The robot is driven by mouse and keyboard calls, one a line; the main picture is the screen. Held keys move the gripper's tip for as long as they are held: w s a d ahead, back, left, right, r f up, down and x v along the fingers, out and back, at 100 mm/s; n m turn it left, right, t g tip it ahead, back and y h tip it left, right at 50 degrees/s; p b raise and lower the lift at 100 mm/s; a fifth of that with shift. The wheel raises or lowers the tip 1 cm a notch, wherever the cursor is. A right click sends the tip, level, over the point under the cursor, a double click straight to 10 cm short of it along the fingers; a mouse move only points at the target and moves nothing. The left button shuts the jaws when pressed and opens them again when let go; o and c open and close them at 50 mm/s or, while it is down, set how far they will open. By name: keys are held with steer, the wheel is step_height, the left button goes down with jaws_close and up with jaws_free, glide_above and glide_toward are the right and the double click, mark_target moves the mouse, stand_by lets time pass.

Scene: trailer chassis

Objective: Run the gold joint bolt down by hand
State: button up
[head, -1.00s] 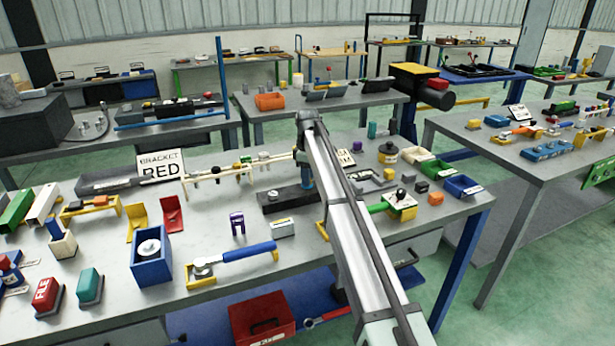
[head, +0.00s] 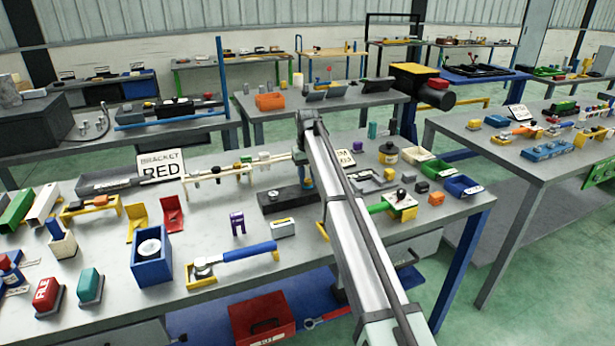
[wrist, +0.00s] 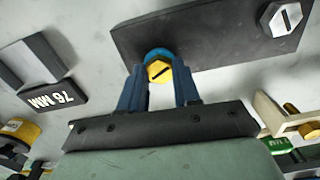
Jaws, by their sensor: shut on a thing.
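The gold joint bolt (wrist: 159,71) shows in the wrist view as a yellow hex head with a dark slot, at the near edge of a dark flat plate (wrist: 215,38). My gripper (wrist: 162,80) has its two blue fingers on either side of the bolt head and is shut on it. A blue round edge shows just behind the head. The bolt's shank and how deep it sits are hidden. In the head view the plate (head: 283,205) lies on the bench, and my arm covers its right end and most of the gripper.
A silver slotted hex bolt (wrist: 285,18) stands at the plate's other end. A purple clip (head: 238,223) and a blue-handled wrench (head: 235,255) lie in front of the plate.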

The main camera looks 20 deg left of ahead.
steer(key=m, duration=0.4)
steer(key=shift+r+m, duration=0.15)
steer(key=shift+m, duration=0.25)
steer(key=m, duration=0.3)
steer(key=shift+a+m, duration=0.1)
steer(key=shift+m, duration=0.2)
steer(key=m, duration=0.4)
steer(key=shift+a+m, duration=0.1)
steer(key=shift+m, duration=2.1)
steer(key=o, duration=1.1)
steer(key=shift+c, duration=0.2)
